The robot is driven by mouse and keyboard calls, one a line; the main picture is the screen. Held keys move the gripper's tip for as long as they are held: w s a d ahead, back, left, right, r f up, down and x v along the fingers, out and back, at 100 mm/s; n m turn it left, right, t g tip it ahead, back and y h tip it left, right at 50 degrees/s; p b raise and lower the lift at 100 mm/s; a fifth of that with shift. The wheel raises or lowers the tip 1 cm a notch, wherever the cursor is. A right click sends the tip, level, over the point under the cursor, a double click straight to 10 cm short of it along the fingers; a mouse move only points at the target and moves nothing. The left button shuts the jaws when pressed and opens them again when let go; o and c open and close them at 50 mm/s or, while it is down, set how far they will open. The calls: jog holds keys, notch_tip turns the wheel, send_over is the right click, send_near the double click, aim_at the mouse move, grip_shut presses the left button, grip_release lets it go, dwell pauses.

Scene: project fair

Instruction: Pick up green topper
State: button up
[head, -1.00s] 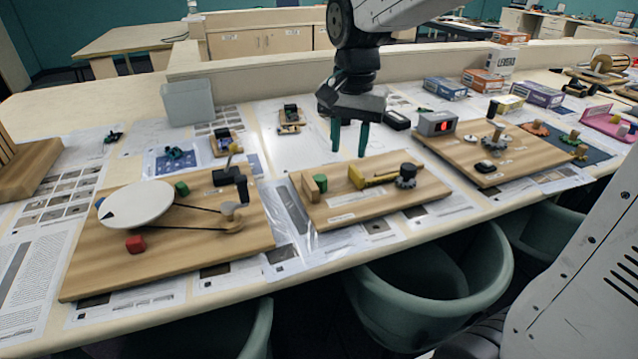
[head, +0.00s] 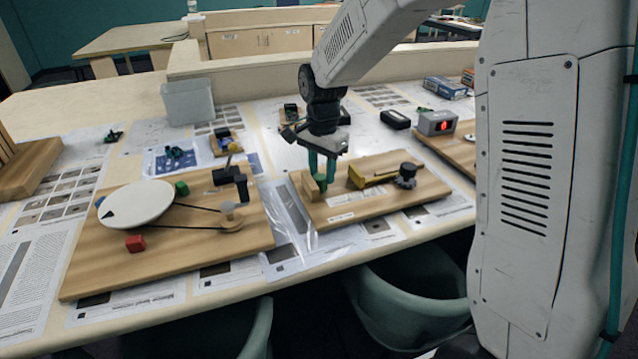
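The green topper (head: 320,184) is a small green cylinder near the left end of the middle wooden board (head: 356,209), beside an upright wooden block (head: 310,188). My gripper (head: 322,177) points down right over it. Its two teal fingers reach down to the topper, which shows low between the tips. The fingers partly cover it. I cannot tell whether they touch it or stand apart from it.
A yellow piece (head: 370,173) and a dark gear (head: 405,176) sit on the same board to the right. A grey bin (head: 188,102) stands behind.

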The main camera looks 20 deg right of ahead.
jog(key=shift+f, duration=0.3)
jog(key=c, duration=0.6)
jog(key=shift+r, duration=0.15)
